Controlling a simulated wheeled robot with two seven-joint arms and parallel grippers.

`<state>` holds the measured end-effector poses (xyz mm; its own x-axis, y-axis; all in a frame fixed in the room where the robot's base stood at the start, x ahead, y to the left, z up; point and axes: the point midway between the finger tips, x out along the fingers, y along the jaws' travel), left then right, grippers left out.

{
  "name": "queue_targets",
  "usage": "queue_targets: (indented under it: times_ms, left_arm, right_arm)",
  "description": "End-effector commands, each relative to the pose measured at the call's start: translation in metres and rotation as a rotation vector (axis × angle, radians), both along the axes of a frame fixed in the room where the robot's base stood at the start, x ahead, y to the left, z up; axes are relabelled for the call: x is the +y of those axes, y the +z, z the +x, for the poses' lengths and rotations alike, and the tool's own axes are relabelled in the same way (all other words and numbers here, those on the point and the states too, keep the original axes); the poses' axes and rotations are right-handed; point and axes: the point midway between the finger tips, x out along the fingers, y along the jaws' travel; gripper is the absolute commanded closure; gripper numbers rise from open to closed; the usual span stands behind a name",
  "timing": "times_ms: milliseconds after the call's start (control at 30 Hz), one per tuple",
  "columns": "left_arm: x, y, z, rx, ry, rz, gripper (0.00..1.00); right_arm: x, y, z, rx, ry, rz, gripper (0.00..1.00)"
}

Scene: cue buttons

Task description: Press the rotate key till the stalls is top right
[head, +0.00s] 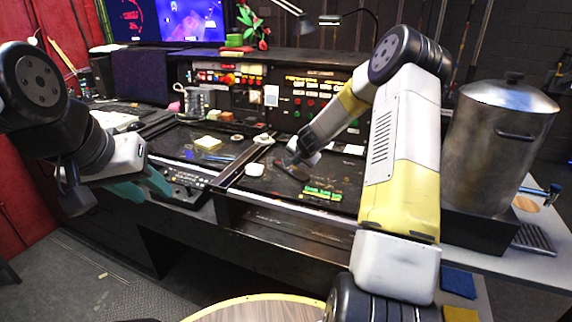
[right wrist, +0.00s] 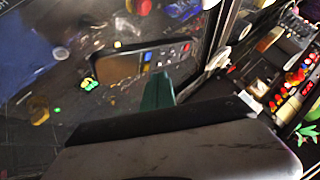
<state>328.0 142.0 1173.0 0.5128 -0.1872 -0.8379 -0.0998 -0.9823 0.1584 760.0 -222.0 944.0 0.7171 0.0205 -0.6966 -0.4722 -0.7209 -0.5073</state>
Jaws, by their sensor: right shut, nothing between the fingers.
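In the right wrist view a small dark device with a blank-looking screen (right wrist: 118,67) and a block of small coloured keys (right wrist: 166,53), blue, red and pale, lies on the dark desk top. I cannot read the key labels, so I cannot tell which is the rotate key. No picture of the stalls can be made out. My right gripper (right wrist: 157,92) is shut and empty, its green tip just beside the device; in the head view (head: 297,172) it is low over the desk. My left gripper (head: 153,195) has teal fingers apart, in front of the desk's left part, holding nothing visible.
A monitor (head: 190,20) with a blue-purple picture stands at the back left. A panel of coloured buttons (head: 305,105) runs along the desk's back. A large metal pot (head: 498,150) stands at the right.

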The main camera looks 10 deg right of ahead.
Motion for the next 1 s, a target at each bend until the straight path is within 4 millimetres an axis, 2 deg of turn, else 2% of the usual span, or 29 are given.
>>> queue_targets:
  times_ms: [1000]
  left_arm:
    - [0.000,0.000,0.000,0.000,0.000,0.000,0.64]
  right_arm:
    - [0.000,-0.011,0.000,0.001,0.000,0.001,1.00]
